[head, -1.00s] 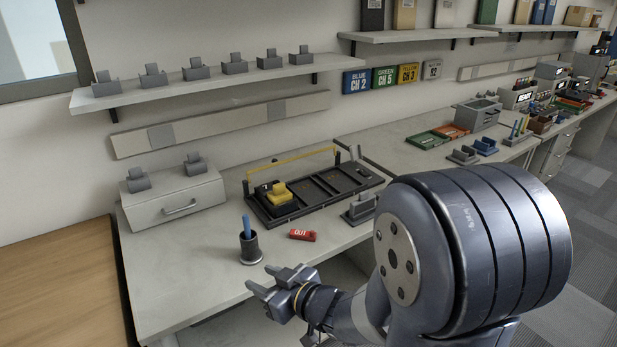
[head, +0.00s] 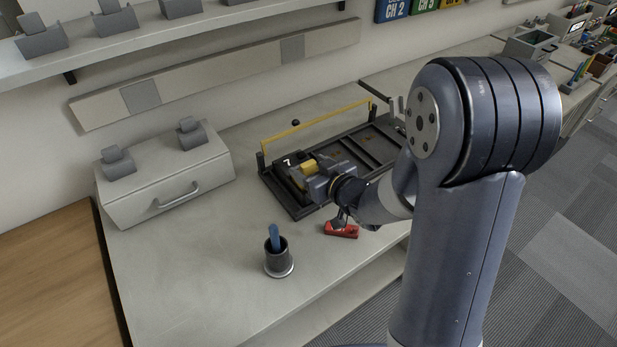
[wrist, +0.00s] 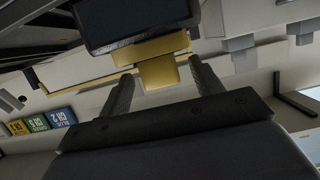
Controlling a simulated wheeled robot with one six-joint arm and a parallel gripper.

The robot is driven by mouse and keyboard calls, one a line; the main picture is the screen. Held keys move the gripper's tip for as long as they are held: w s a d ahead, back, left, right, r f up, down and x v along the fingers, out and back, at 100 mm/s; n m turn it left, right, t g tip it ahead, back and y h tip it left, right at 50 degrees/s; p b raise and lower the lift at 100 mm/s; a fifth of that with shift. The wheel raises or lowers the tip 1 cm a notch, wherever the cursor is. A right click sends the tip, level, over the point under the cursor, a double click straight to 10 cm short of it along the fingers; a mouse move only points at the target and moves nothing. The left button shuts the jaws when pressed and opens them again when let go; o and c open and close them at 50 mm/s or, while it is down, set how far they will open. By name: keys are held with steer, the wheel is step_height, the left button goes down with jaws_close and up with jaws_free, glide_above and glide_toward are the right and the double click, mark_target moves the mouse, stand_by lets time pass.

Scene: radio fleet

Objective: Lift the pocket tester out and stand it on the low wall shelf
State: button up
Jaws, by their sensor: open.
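The pocket tester appears to be the yellow block (head: 308,166) with a dark part, in the left end of a black compartmented tray (head: 297,213) beside a number 7 label. My gripper (head: 322,180) is at the block from the near side and hides part of it. In the wrist view, my gripper (wrist: 160,72) is open, with its two fingers on either side of the narrow yellow part (wrist: 158,74); contact cannot be told. A dark screen-like face (wrist: 135,22) shows beyond. The low wall shelf (head: 150,50) carries several grey cradles.
A yellow bar (head: 315,123) spans the tray's back edge. A red tag (head: 341,230) lies in front of the tray, partly under my arm. A dark cup (head: 278,262) with a blue stick stands front left. A drawer box (head: 165,185) with two cradles stands left.

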steer(key=shift+w+a+f, duration=0.2)
steer(key=shift+w+a, duration=0.2)
steer(key=shift+w, duration=0.15)
steer(key=shift+c, duration=0.3)
steer(key=c, duration=1.1)
